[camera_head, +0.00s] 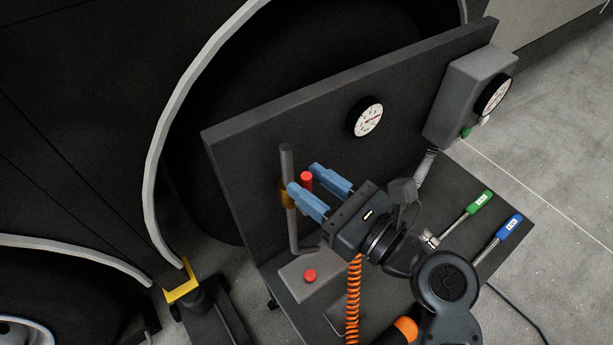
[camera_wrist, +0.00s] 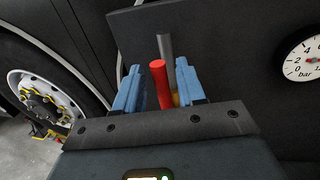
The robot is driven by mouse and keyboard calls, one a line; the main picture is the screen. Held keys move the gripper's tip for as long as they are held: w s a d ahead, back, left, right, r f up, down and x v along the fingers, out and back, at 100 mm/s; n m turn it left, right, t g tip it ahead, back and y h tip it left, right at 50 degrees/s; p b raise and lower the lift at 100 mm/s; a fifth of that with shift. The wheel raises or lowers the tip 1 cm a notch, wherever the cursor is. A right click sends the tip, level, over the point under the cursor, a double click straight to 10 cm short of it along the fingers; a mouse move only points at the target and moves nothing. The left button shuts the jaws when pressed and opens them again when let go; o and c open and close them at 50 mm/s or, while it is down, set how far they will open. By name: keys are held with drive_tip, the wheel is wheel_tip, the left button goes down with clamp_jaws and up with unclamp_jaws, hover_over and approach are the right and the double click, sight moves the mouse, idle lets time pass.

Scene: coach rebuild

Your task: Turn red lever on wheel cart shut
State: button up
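The red lever (camera_head: 306,179) is a short red cylinder near the grey vertical pipe (camera_head: 287,170) in front of the dark upright panel of the cart (camera_head: 240,150). A brass-coloured fitting (camera_head: 286,194) sits on the pipe. My gripper (camera_head: 304,180) is open, with its two blue fingers either side of the red lever. In the wrist view the red lever (camera_wrist: 161,84) stands between the fingers, with a gap visible on each side. The lever's lower end is hidden behind my gripper body in that view.
A red button (camera_head: 310,275) is on a grey box below my gripper. A round gauge (camera_head: 368,118) is on the panel, and another (camera_head: 494,94) is on a grey box at right. Green (camera_head: 479,202) and blue (camera_head: 510,226) handled tools lie on the cart. A coach wheel (camera_wrist: 45,95) stands left.

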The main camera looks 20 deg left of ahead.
drive_tip(key=shift+x, duration=0.8)
drive_tip(key=shift+c, duration=0.3)
clamp_jaws()
